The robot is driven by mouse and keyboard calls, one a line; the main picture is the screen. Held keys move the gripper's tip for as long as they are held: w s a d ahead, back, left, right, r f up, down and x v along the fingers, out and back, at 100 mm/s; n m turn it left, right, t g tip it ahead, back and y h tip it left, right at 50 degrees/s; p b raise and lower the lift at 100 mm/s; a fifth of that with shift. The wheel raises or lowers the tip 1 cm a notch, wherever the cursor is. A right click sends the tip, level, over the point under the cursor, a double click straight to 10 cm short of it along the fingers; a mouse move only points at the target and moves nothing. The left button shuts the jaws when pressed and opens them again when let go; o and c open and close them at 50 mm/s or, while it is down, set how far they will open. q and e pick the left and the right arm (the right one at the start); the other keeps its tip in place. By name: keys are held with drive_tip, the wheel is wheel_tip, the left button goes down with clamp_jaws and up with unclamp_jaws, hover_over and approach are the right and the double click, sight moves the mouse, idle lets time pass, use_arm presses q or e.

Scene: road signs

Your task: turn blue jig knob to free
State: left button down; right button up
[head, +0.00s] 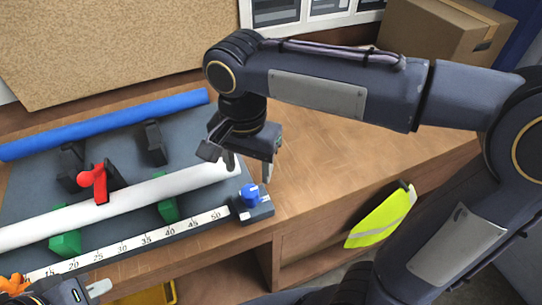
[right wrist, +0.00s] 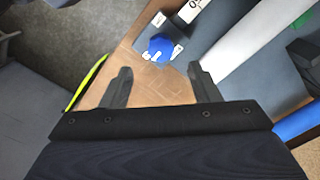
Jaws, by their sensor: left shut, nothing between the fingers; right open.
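The blue jig knob (head: 250,194) sits on a small dark block at the right end of the jig's ruler, with white label marks beside it. In the right wrist view the knob (right wrist: 160,47) lies beyond the fingertips, roughly in line with the gap between them. My right gripper (head: 248,168) is open and empty, pointing down above and just behind the knob, apart from it. It also shows in the right wrist view (right wrist: 159,72). My left gripper (head: 100,288) is shut and empty at the lower left, partly cut off by the frame edge.
A white tube (head: 130,199) lies across green blocks (head: 66,244) beside a red clamp (head: 96,181). A blue tube (head: 105,125) lies behind. The bench (head: 340,160) is clear to the right. A yellow vest (head: 381,219) hangs at its front; a box (head: 440,35) stands behind.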

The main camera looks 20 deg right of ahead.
sight(250, 190)
wheel_tip(250, 190, down, 8)
drive_tip(key=shift+a+r, duration=0.1)
drive_tip(key=shift+r, duration=0.1)
idle(0.3)
drive_tip(key=c, duration=1)
